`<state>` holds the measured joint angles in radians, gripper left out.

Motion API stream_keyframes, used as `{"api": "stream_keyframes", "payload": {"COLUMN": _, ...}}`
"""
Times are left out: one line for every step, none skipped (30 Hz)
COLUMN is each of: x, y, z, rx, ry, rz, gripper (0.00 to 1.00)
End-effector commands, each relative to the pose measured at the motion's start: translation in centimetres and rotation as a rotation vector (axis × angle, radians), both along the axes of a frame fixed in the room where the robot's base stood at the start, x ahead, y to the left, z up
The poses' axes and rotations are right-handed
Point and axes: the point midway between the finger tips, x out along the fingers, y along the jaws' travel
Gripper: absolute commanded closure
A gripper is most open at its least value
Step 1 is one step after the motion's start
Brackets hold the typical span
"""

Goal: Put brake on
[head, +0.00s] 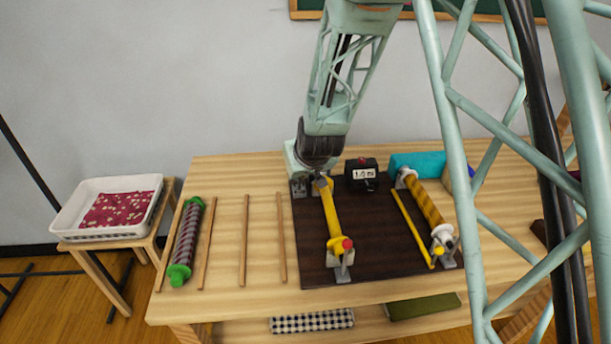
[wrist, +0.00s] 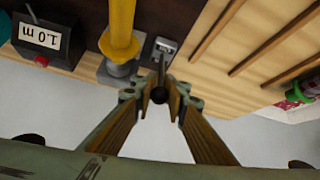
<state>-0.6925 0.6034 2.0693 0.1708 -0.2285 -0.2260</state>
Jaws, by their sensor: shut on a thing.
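A yellow spool (head: 332,212) lies along a dark board (head: 375,262), with a red knob (head: 347,243) at its near end. Its far end also shows in the wrist view (wrist: 119,28), in a grey flange. Beside that end a small metal bracket (wrist: 166,45) carries a thin dark lever with a ball end (wrist: 158,96), which looks like the brake. My gripper (wrist: 157,84) is shut on this lever at the far end of the yellow spool. In the head view my wrist and the spool's end mostly hide the lever.
A black counter box (head: 361,174) reading 1.0 m stands right of my gripper. An orange-wound spool (head: 427,205) and a yellow rod (head: 411,228) lie farther right. Left are wooden strips (head: 243,240), a green-ended spool (head: 187,241) and a white tray (head: 64,219) on a side stand.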

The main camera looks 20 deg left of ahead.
Motion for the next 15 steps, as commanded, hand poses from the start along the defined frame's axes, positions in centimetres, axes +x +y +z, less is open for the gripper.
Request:
{"api": "stream_keyframes", "payload": {"x": -0.02, "y": 0.21, "z": 0.27, "rx": 0.005, "ry": -0.007, "rz": 0.001, "gripper": 1.0}}
{"api": "stream_keyframes", "payload": {"x": -0.1, "y": 0.26, "z": 0.27, "rx": 0.006, "ry": -0.008, "rz": 0.002, "gripper": 1.0}}
{"api": "stream_keyframes", "payload": {"x": -0.16, "y": 0.32, "z": 0.27, "rx": 0.006, "ry": -0.009, "rz": 0.004, "gripper": 1.0}}
{"api": "stream_keyframes", "payload": {"x": -0.22, "y": 0.35, "z": 0.27, "rx": 0.007, "ry": -0.01, "rz": 0.004, "gripper": 1.0}}
{"api": "stream_keyframes", "payload": {"x": -0.26, "y": 0.37, "z": 0.26, "rx": 0.007, "ry": -0.011, "rz": 0.005, "gripper": 1.0}}
{"api": "stream_keyframes", "payload": {"x": -0.29, "y": 0.38, "z": 0.26, "rx": 0.007, "ry": -0.011, "rz": 0.005, "gripper": 1.0}}
{"api": "stream_keyframes", "payload": {"x": -0.31, "y": 0.39, "z": 0.26, "rx": 0.007, "ry": -0.011, "rz": 0.005, "gripper": 1.0}}
{"api": "stream_keyframes", "payload": {"x": -0.32, "y": 0.38, "z": 0.26, "rx": 0.007, "ry": -0.011, "rz": 0.005, "gripper": 1.0}}
{"api": "stream_keyframes", "payload": {"x": -0.34, "y": 0.38, "z": 0.24, "rx": 0.007, "ry": -0.011, "rz": 0.005, "gripper": 1.0}}
{"api": "stream_keyframes", "payload": {"x": -0.34, "y": 0.36, "z": 0.24, "rx": 0.007, "ry": -0.011, "rz": 0.005, "gripper": 1.0}}
{"api": "stream_keyframes", "payload": {"x": -0.35, "y": 0.35, "z": 0.23, "rx": 0.006, "ry": -0.01, "rz": 0.005, "gripper": 1.0}}
{"api": "stream_keyframes", "payload": {"x": -0.36, "y": 0.34, "z": 0.21, "rx": 0.006, "ry": -0.01, "rz": 0.005, "gripper": 1.0}}
{"api": "stream_keyframes", "payload": {"x": -0.37, "y": 0.34, "z": 0.21, "rx": 0.006, "ry": -0.01, "rz": 0.005, "gripper": 1.0}}
{"api": "stream_keyframes", "payload": {"x": -0.38, "y": 0.33, "z": 0.19, "rx": 0.006, "ry": -0.009, "rz": 0.004, "gripper": 1.0}}
{"api": "stream_keyframes", "payload": {"x": -0.38, "y": 0.32, "z": 0.17, "rx": 0.006, "ry": -0.009, "rz": 0.004, "gripper": 1.0}}
